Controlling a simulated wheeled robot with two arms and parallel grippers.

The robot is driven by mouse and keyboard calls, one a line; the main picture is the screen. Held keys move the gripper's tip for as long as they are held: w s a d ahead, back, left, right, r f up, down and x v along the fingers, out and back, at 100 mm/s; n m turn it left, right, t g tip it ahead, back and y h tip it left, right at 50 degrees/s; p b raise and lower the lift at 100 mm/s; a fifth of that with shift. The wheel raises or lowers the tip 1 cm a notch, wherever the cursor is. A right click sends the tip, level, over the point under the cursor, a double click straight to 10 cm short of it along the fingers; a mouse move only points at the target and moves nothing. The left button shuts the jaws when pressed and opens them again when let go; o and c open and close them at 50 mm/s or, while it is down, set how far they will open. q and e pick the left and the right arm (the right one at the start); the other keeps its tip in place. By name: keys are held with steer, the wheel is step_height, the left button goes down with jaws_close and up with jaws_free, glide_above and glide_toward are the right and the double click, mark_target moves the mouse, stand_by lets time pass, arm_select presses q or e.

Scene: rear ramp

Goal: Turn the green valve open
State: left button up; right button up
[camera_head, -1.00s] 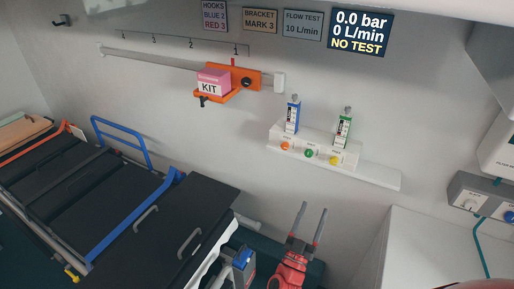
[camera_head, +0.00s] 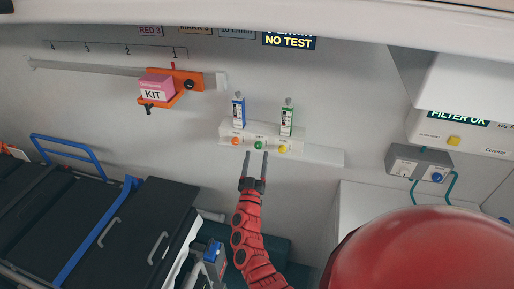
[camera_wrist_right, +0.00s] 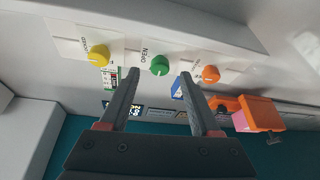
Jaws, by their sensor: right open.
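The green valve (camera_head: 258,145) is a round knob in the middle of a white wall panel (camera_head: 318,156), between an orange knob (camera_head: 235,141) and a yellow knob (camera_head: 283,149). In the right wrist view the green valve (camera_wrist_right: 160,65) is ahead of the fingertips, with the word OPEN beside it. My right gripper (camera_head: 256,154) is open and empty, just below the green valve in the head view. In the right wrist view the right gripper (camera_wrist_right: 165,77) has its fingers apart, and contact with the valve cannot be told. My left gripper is not in view.
A blue flowmeter (camera_head: 239,110) and a green flowmeter (camera_head: 287,117) stand above the panel. A pink KIT box (camera_head: 156,88) sits on an orange bracket (camera_head: 190,83). A stretcher (camera_head: 110,225) is at lower left. A large red rounded shape fills the lower right.

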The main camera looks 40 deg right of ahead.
mark_target(258, 147)
steer(key=shift+x, duration=1.5)
steer(key=shift+c, duration=0.3)
jaws_close()
